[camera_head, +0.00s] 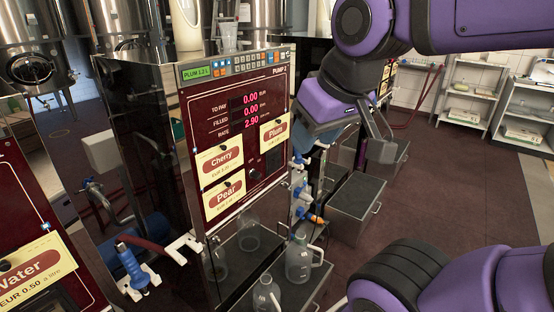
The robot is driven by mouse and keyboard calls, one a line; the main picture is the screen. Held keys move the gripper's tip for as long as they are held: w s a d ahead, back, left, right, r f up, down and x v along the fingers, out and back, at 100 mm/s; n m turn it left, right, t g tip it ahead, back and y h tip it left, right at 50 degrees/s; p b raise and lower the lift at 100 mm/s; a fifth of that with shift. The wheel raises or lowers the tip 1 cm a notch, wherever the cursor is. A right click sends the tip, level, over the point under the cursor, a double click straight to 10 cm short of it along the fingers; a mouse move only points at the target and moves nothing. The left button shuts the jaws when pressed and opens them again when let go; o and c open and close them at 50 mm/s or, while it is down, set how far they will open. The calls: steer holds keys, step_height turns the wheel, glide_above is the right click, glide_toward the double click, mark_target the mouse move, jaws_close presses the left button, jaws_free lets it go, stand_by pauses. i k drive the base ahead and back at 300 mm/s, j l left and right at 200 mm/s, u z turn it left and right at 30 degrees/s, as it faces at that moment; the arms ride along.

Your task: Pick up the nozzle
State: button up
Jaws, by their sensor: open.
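Several nozzles show around the pump marked PUMP 2. A blue nozzle (135,272) sits in a white holder at the lower left, with its tip pointing down. More blue and white nozzles (300,188) hang at the right side of the pump, and one has an orange part (314,218). I cannot tell which nozzle is meant. My gripper (352,143) is open and empty in the upper middle, above and to the right of the right-side nozzles and apart from them. One grey finger shows clearly; the other is mostly hidden.
The dark red PUMP 2 panel (232,140) carries Cherry, Pear and Plum labels. Clear jugs (300,258) stand on a low shelf below it. A grey step-like box (354,205) stands to the right. White shelves (472,95) are at the back right. The brown floor between is clear.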

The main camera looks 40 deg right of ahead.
mark_target(299, 159)
steer(key=i+l+u, duration=0.15)
steer(key=l, duration=0.5)
steer(key=i+l+u, duration=0.2)
steer(key=l, duration=0.45)
steer(key=l+u, duration=0.15)
steer(key=l, duration=0.5)
steer(key=i+l, duration=0.1)
steer(key=l, duration=1.4)
steer(key=i+l+u, duration=0.1)
steer(key=l, duration=1.4)
